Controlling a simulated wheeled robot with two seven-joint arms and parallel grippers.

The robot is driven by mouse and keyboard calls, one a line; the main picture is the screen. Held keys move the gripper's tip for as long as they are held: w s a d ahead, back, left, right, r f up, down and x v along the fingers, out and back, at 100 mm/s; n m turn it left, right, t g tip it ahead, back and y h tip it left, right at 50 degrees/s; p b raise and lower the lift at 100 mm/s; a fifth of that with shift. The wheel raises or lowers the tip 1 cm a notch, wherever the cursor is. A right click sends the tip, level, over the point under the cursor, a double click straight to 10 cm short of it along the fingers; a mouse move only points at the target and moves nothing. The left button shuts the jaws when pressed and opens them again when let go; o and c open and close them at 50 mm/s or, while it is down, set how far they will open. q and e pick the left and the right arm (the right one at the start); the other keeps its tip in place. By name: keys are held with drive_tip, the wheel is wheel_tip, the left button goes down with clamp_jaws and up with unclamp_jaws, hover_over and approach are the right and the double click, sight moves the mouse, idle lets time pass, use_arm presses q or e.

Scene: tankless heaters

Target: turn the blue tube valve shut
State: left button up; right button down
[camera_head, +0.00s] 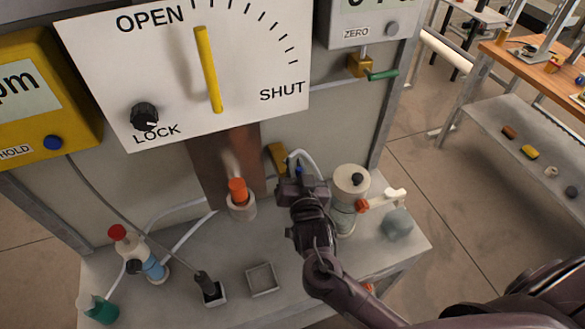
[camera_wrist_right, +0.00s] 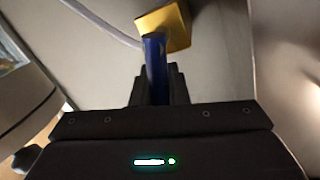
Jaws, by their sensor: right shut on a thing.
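The blue valve handle (camera_wrist_right: 154,62) shows in the right wrist view, upright between the fingers of my right gripper (camera_wrist_right: 155,88), which is shut on it. A yellow valve body (camera_wrist_right: 172,26) sits just beyond the handle; it also shows in the head view (camera_head: 278,157). In the head view my right gripper (camera_head: 299,178) is at the panel's foot, and only a bit of blue shows at its tip. A large dial (camera_head: 175,75) above reads OPEN to SHUT, and its yellow needle (camera_head: 208,70) stands near upright, closer to OPEN. My left gripper is not in view.
An orange-capped part (camera_head: 238,192) stands left of my right gripper. A white canister (camera_head: 351,181) with an orange and white valve (camera_head: 382,202) stands close on its right. A black knob (camera_head: 144,116) is by LOCK. A small square tray (camera_head: 262,279) lies on the bench.

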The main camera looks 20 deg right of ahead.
drive_tip(key=m, duration=0.1)
drive_tip(key=d+f+m+b, duration=0.1)
drive_tip(key=m, duration=0.1)
drive_tip(key=shift+d+m+g+y, duration=0.15)
drive_tip(key=shift+m+g+y, duration=0.15)
drive_tip(key=shift+g+y, duration=0.1)
drive_tip(key=shift+d+f+m+g+y+b, duration=0.1)
drive_tip(key=shift+d+f+m+y+b, duration=0.3)
drive_tip(key=shift+m, duration=0.85)
drive_tip(key=shift+d+f+m+g+y+b, duration=0.1)
drive_tip(key=shift+f+m+y, duration=0.35)
drive_tip(key=shift+m, duration=0.85)
drive_tip(key=shift+d+f+m+g+y+b, duration=0.2)
drive_tip(key=shift+f+m, duration=0.4)
drive_tip(key=shift+m, duration=0.65)
drive_tip(key=shift+f, duration=0.1)
drive_tip(key=c, duration=1.4)
unclamp_jaws()
drive_tip(key=shift+s, duration=0.1)
